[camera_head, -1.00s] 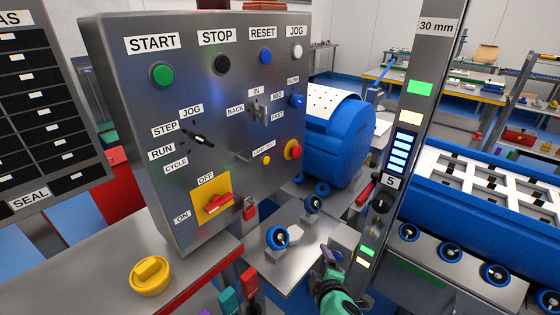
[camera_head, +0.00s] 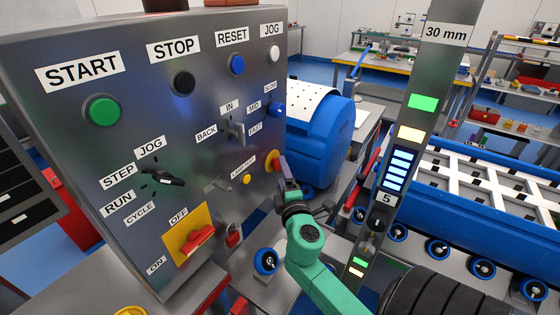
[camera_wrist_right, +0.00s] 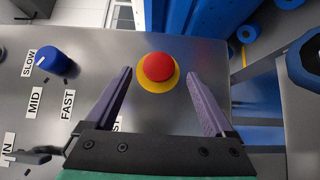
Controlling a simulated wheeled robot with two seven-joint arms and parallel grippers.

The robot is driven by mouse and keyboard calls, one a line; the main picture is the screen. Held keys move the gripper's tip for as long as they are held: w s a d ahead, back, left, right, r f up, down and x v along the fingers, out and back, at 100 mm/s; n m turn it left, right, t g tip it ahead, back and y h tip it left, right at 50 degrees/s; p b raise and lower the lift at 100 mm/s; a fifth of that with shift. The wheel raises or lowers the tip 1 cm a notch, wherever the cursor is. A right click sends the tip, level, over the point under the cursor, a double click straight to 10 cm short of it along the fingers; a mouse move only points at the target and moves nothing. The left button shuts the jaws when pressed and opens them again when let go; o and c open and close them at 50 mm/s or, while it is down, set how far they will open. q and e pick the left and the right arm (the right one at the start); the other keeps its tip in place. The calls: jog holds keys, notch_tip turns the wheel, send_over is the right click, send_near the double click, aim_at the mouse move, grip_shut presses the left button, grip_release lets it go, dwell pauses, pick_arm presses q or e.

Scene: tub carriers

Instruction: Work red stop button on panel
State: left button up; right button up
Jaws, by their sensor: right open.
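The red stop button (camera_head: 272,161), a mushroom head on a yellow disc, sits near the right edge of the grey control panel (camera_head: 60,140) in the head view, partly covered by my gripper. In the right wrist view the button (camera_wrist_right: 158,66) is in full view between the purple fingers. My right gripper (camera_head: 284,172) is open, with its fingertips on either side of the button; I cannot tell whether they touch the panel. The button under the STOP label (camera_head: 183,83) is black. My left gripper is not in view.
Close by on the panel are a small yellow button (camera_head: 247,180), a blue speed knob (camera_head: 278,110) and a lever (camera_head: 235,129). A blue drum (camera_head: 322,140) stands just right of the panel. A grey post (camera_head: 425,95) with lit indicators rises further right.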

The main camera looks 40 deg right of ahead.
jog(key=x, duration=0.3)
jog(key=shift+c, duration=1.2)
jog(key=shift+w, duration=0.1)
grip_shut()
jog(key=shift+s+d+f, duration=0.1)
jog(key=shift+s+d, duration=0.2)
jog(key=shift+s, duration=0.55)
jog(key=shift+o, duration=0.4)
grip_release()
jog(key=shift+o, duration=0.8)
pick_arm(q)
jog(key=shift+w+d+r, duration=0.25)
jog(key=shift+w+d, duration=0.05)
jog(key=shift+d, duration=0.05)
pick_arm(e)
jog(key=shift+s, duration=0.15)
